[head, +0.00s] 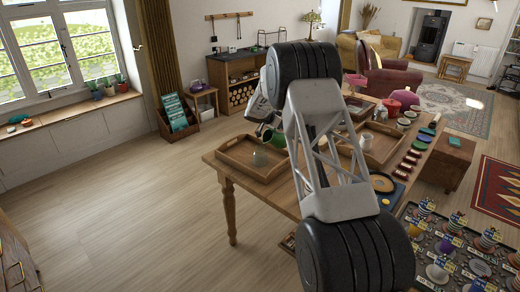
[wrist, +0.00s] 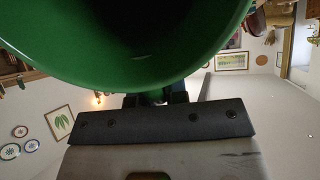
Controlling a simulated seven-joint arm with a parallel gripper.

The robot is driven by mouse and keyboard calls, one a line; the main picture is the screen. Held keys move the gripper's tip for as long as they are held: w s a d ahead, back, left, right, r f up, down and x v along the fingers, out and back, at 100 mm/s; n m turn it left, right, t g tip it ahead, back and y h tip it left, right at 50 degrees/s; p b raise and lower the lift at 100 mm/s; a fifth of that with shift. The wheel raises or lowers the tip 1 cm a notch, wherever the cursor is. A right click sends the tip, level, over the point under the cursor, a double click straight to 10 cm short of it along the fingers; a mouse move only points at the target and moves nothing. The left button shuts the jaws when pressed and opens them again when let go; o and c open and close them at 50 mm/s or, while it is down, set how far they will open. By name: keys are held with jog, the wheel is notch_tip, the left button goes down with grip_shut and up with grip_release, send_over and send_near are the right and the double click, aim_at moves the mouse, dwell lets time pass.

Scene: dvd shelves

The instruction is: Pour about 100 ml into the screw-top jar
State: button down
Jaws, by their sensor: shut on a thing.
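A green vessel (wrist: 150,70) fills the top of the wrist view, its wide round mouth dark inside. My gripper (wrist: 158,98) is shut on it at the near side, with the fingers mostly hidden below the rim. In the head view the green vessel (head: 279,138) shows small beside my arm, above the wooden tray at the table's left end. A small pale, glass-like jar (head: 259,158) stands in that tray (head: 232,167), just below and left of the green vessel. I cannot tell whether it is the screw-top jar or has a lid. Any contents of the vessel are not visible.
The wooden table (head: 285,197) carries a second wooden tray (head: 385,148), a row of small dark and red items, and a pink-red pot (head: 405,98). A dark display of cups and dishes (head: 455,250) is at lower right. The floor left of the table is clear.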

jog(key=shift+s+a+r+t+h, duration=0.3)
jog(key=shift+a+r+t+h, duration=0.1)
jog(key=shift+a+r+h, duration=0.25)
jog(key=shift+s+a+r+t+h, duration=0.3)
jog(key=shift+a+r+t+h, duration=0.15)
jog(key=shift+r+h, duration=0.25)
dwell(2.3)
jog(key=shift+s+a+r+t+h, duration=0.15)
jog(key=shift+s+a+r+h, duration=0.1)
jog(key=shift+a+h, duration=0.2)
jog(key=shift+s+a+r+t+h, duration=0.1)
jog(key=shift+s+a+r+h, duration=0.1)
jog(key=shift+a+r+h, duration=0.15)
dwell(0.8)
jog(key=shift+f, duration=0.1)
jog(key=shift+w+d+f+y, duration=0.35)
jog(key=shift+w+d+y, duration=0.1)
jog(key=shift+d+y, duration=0.25)
jog(key=shift+w+d+f+g+y, duration=0.35)
jog(key=shift+d+f+g+y, duration=0.2)
jog(key=shift+d+y, duration=0.15)
jog(key=shift+w+d+f+y, duration=0.1)
jog(key=shift+d+f+y, duration=0.1)
jog(key=shift+f+y, duration=0.1)
jog(key=shift+d+f+g, duration=0.1)
jog(key=shift+g, duration=0.15)
